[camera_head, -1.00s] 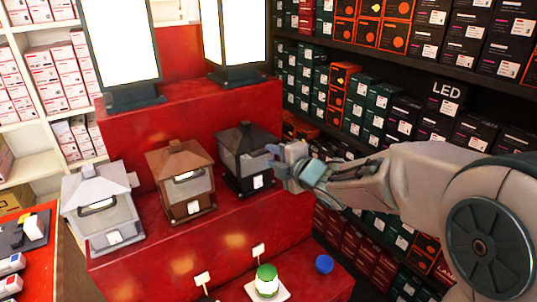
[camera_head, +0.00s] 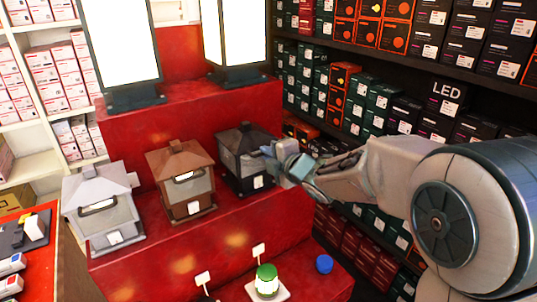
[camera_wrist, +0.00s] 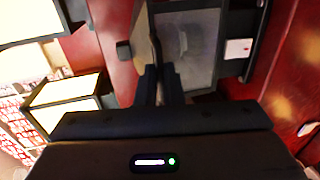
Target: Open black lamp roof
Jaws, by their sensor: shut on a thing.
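The black lamp (camera_head: 246,172) stands at the right end of the row on the red stepped display. Its dark peaked roof (camera_head: 238,137) looks down on the body. My gripper (camera_head: 270,152) is at the lamp's right side, just below the roof edge. In the wrist view, my gripper's fingers (camera_wrist: 160,72) are close together on what looks like the lamp's thin dark handle (camera_wrist: 155,42). The lamp's grey glass pane (camera_wrist: 190,48) is beside them. The exact grip point is partly hidden by the fingers.
A brown lamp (camera_head: 185,190) and a grey-white lamp (camera_head: 103,218) stand to the left. Large lit lamps (camera_head: 236,30) are on the step above. A green-topped item (camera_head: 266,281) and a blue one (camera_head: 324,264) sit lower. Boxed shelves are behind my arm.

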